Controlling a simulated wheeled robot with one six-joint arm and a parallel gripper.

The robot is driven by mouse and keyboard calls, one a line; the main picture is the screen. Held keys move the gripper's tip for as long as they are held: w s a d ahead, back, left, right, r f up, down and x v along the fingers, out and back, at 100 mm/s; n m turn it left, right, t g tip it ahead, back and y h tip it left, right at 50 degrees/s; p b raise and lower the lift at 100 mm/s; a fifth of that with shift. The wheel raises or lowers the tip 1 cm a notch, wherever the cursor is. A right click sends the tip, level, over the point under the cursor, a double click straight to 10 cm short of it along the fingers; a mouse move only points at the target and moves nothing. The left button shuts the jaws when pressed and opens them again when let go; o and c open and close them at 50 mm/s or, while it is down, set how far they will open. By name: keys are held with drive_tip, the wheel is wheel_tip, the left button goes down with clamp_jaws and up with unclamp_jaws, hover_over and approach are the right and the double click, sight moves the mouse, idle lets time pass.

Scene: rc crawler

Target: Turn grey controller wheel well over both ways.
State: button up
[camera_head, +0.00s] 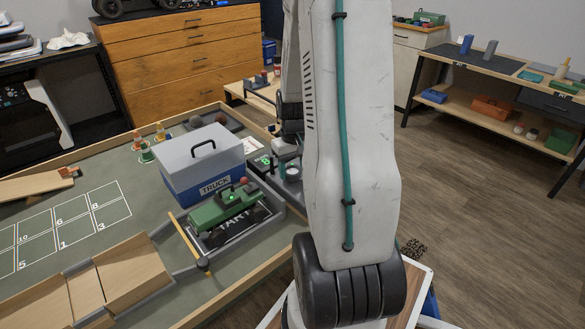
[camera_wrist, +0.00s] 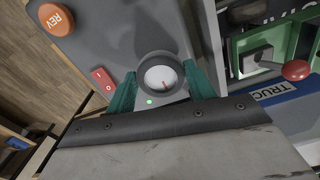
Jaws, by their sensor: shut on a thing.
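A green light (camera_wrist: 149,101) glows on the panel just below the wheel. In the head view my arm hides part of the controller area, and the gripper is hard to make out near the panel. The green crawler truck (camera_head: 224,208) stands on the START plate.
The panel also has an orange REV button (camera_wrist: 57,19) and a red rocker switch (camera_wrist: 102,79). A grey and blue TRUCK box (camera_head: 200,165) stands behind the crawler. A yellow-striped barrier bar (camera_head: 188,241) lies beside the START plate. Open floor lies to the right.

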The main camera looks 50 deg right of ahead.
sight(293, 172)
drive_tip(key=o, duration=1)
drive_tip(key=shift+c, duration=0.2)
wheel_tip(293, 172, up, 8)
drive_tip(key=shift+f, duration=0.1)
drive_tip(key=shift+s+a, duration=0.25)
drive_tip(key=s+a+r+n, duration=0.1)
drive_tip(key=s+a+r, duration=0.3)
drive_tip(key=a, duration=0.6)
drive_tip(key=s+a+r+n+t, duration=0.1)
drive_tip(key=s+a+r, duration=0.3)
drive_tip(key=a, duration=0.6)
drive_tip(key=s+a+r+n, duration=0.3)
drive_tip(key=a+r, duration=0.4)
drive_tip(key=a, duration=0.3)
drive_tip(key=shift+s+r, duration=0.35)
drive_tip(key=shift+s, duration=0.05)
